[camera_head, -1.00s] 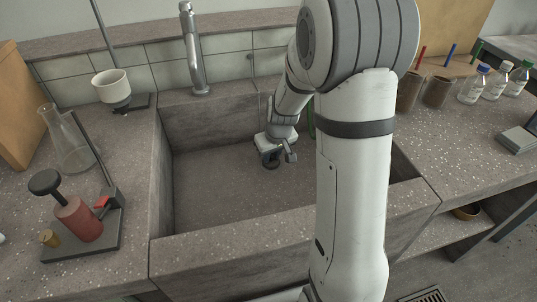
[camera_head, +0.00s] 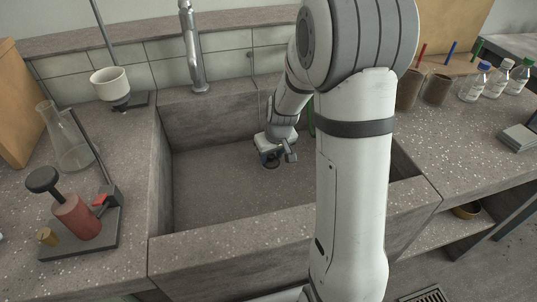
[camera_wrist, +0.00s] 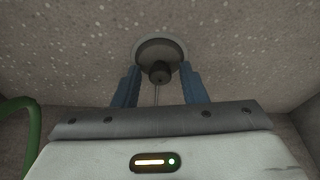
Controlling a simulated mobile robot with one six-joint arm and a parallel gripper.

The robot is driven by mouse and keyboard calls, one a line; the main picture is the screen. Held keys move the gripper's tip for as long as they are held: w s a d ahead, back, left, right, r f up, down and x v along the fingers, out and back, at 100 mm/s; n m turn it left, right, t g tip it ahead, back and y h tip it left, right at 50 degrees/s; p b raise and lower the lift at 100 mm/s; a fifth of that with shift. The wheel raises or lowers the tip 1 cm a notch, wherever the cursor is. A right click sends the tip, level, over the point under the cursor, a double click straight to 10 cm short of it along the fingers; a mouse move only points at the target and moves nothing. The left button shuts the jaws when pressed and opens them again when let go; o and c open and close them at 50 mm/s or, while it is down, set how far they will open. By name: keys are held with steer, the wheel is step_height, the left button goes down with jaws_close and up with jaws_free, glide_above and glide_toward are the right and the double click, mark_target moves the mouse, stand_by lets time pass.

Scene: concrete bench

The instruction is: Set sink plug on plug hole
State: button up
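The sink plug (camera_wrist: 160,72) shows in the wrist view as a dark round disc with a short dark knob facing me. A thin line runs from the knob back between the fingers. In the head view my gripper (camera_head: 270,162) is low in the sink, hiding most of the plug.
The grey stone sink (camera_head: 215,205) has walls around my gripper. A tap (camera_head: 194,55) stands behind it. A green hose-like thing (camera_wrist: 33,125) is at the left in the wrist view. A flask (camera_head: 68,145) and a red cylinder on a stand (camera_head: 77,218) are on the left counter.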

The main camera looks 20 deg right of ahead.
mark_target(275, 167)
steer(key=shift+o, duration=0.7)
steer(key=shift+r, duration=0.1)
steer(key=p+v, duration=0.2)
steer(key=v, duration=0.5)
steer(key=shift+r, duration=0.3)
steer(key=shift+s, duration=0.1)
